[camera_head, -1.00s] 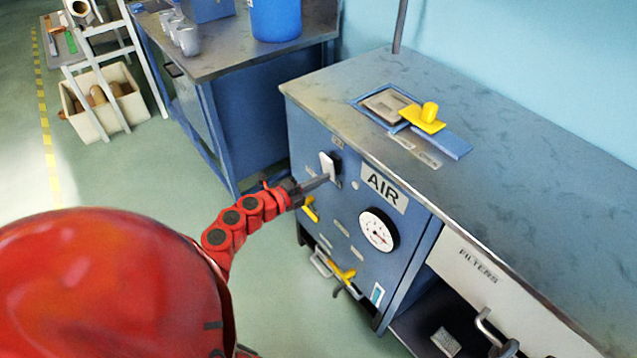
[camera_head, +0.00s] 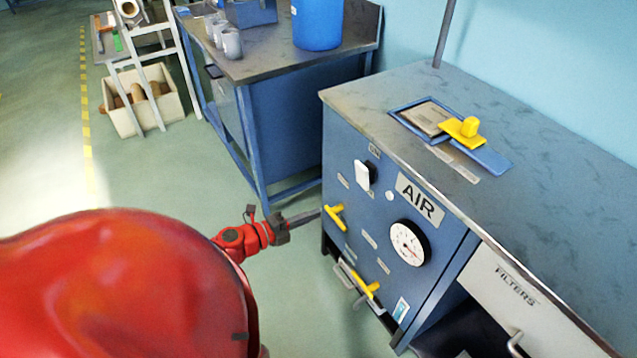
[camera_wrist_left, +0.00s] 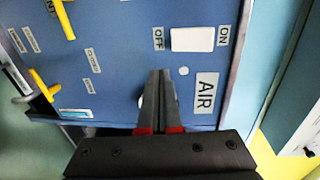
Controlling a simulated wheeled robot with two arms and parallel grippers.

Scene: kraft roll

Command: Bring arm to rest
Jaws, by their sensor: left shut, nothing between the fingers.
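My left gripper (camera_head: 312,215) is shut and empty, held in front of the blue AIR cabinet (camera_head: 345,140). In the head view its tips lie left of the upper yellow handle (camera_head: 335,217), below the white switch (camera_head: 363,174). In the left wrist view the closed fingers (camera_wrist_left: 162,75) point at the panel, with the switch (camera_wrist_left: 192,39) beyond their tips between the OFF and ON labels. They look apart from the switch. The fingers partly hide the round gauge there; it shows fully in the head view (camera_head: 409,242). My right gripper is out of view.
A lower yellow handle (camera_head: 367,289) and the FILTERS drawer (camera_head: 500,290) are on the cabinet front. A yellow-knobbed slide (camera_head: 465,130) lies on top. A bench with a blue drum (camera_head: 317,22) stands behind.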

